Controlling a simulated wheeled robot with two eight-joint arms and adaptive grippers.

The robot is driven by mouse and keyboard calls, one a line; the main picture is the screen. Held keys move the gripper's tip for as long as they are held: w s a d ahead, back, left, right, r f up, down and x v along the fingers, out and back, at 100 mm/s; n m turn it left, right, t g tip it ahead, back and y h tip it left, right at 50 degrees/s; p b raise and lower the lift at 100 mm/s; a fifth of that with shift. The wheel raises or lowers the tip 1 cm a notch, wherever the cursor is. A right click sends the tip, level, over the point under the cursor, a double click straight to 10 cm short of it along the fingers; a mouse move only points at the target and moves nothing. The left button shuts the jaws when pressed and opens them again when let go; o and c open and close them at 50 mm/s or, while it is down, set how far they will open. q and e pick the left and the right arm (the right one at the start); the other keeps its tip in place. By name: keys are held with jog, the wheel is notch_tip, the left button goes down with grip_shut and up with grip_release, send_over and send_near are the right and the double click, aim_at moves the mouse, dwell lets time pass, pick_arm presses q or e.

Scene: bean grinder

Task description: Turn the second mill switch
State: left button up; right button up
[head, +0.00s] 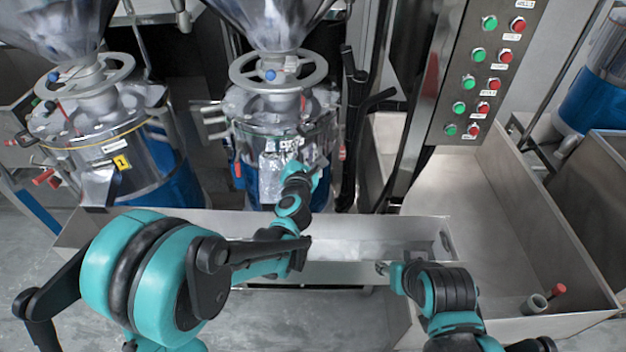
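The mill in the middle (262,107) has a grey metal top with a handwheel (271,72) and a blue lower body. A second mill of the same kind (120,135) stands to its left, with a yellow label marked 1. A switch panel (480,75) at upper right carries rows of green and red buttons; which row belongs to which mill is too small to read. My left gripper (320,162) is in front of the middle mill's body; whether it touches is unclear. My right gripper (382,268) is over the front edge of the metal trough, away from the panel. Both grippers' fingers are too small to judge.
A long metal trough (390,227) runs in front of the mills. Black pipes (350,130) stand between the middle mill and the panel.

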pick_arm(q)
notch_tip(320, 180, down, 15)
jog(key=d+n+g+y, duration=0.1)
jog(key=d+n+g, duration=0.15)
jog(key=n, duration=0.45)
jog(key=b+x, duration=0.3)
jog(key=x, duration=0.5)
jog(key=shift+f+g, duration=0.25)
jog(key=shift+g, duration=0.1)
jog(key=shift+a, duration=0.1)
jog(key=shift+s, duration=0.1)
grip_shut()
